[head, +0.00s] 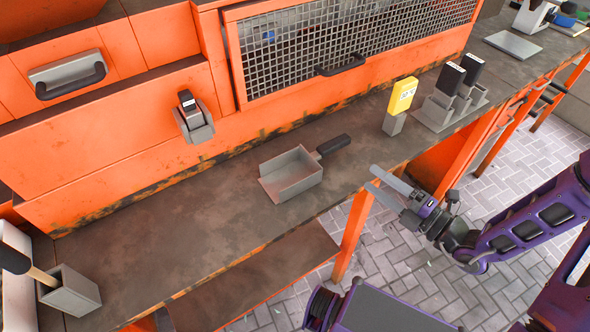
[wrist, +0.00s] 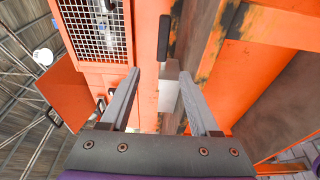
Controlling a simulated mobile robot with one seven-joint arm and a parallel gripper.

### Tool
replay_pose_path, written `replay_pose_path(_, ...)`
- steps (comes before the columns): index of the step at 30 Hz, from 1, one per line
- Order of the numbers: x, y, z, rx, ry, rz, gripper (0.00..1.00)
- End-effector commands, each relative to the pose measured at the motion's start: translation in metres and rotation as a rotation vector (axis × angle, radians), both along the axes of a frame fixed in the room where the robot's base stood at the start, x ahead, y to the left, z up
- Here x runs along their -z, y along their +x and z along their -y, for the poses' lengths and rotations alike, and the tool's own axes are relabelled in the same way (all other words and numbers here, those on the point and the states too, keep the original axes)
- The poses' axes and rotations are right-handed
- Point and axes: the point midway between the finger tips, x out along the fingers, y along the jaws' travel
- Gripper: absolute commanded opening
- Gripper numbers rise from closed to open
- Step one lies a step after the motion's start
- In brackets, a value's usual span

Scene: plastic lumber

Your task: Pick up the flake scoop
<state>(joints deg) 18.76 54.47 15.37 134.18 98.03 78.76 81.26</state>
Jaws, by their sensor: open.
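The flake scoop (head: 292,177) lies on the workbench in the head view. It has a grey open-topped tray and a black handle (head: 333,145) at its right rear. My gripper (head: 371,178) is to the right of the scoop, at the bench's front edge. Its fingers are apart with nothing between them, pointing left, and it does not touch the scoop. In the wrist view the two grey fingers (wrist: 163,85) are spread. A pale grey surface shows between them, and I cannot tell whether it is the scoop.
The brown workbench (head: 190,215) is clear left of the scoop. A yellow tool (head: 402,95) and black-topped tools (head: 450,78) stand in grey holders at right. The mesh door (head: 350,42) rises behind. A grey holder (head: 70,292) stands at lower left.

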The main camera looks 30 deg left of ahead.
Motion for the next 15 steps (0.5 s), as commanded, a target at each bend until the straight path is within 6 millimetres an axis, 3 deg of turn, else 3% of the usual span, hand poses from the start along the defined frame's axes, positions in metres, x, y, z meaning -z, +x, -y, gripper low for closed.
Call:
replay_pose_path(9,0.001,0.018,-0.069,-0.008,-0.002,0.007,0.62)
replay_pose_path(15,0.001,0.026,-0.095,-0.005,-0.005,0.006,0.62)
